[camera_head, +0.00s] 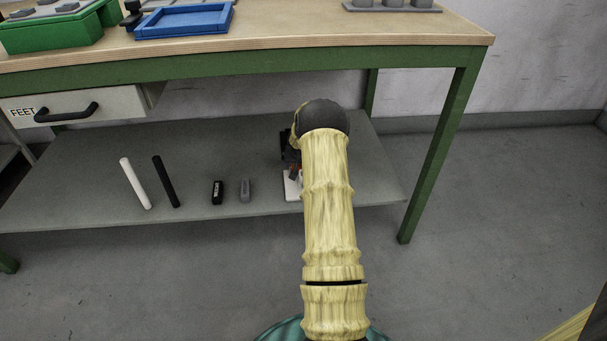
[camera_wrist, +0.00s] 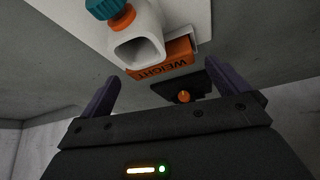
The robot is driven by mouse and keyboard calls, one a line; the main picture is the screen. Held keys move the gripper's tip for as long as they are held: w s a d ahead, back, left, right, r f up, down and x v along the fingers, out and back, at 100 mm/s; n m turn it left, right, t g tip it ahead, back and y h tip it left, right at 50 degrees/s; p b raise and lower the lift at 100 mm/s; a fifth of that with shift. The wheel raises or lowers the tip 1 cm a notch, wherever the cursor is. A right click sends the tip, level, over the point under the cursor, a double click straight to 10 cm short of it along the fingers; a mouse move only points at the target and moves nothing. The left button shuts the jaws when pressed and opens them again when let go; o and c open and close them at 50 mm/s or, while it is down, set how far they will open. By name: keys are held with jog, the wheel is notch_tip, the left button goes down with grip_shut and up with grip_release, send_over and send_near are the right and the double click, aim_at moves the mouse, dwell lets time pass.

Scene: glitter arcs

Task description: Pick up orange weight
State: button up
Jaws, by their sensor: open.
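The orange weight (camera_wrist: 180,54) is a block with "WEIGHT" on its face, reading upside down in the wrist view. It sits by a white pad and is partly covered by a white square tube (camera_wrist: 139,50) with an orange collar and a teal knob. My gripper (camera_wrist: 161,76) is open, its two dark fingers apart and the weight ahead of them, roughly between the tips. Nothing is held. In the head view my arm hides most of this spot; only an edge of the white pad (camera_head: 291,188) shows on the lower shelf.
On the grey lower shelf (camera_head: 90,195) lie a white rod (camera_head: 135,184), a black rod (camera_head: 166,182), a small black block (camera_head: 217,192) and a grey one (camera_head: 245,190). The tabletop (camera_head: 290,30) overhangs the shelf. A green leg (camera_head: 440,150) stands right of my arm.

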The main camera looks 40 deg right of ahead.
jog(key=shift+b+x, duration=0.35)
jog(key=shift+x, duration=0.7)
jog(key=shift+c, duration=0.4)
jog(key=shift+r, duration=0.1)
jog(key=c, duration=1.2)
jog(key=shift+r, duration=0.15)
notch_tip(320, 180, up, 10)
jog(key=p, duration=0.6)
jog(key=shift+p, duration=0.35)
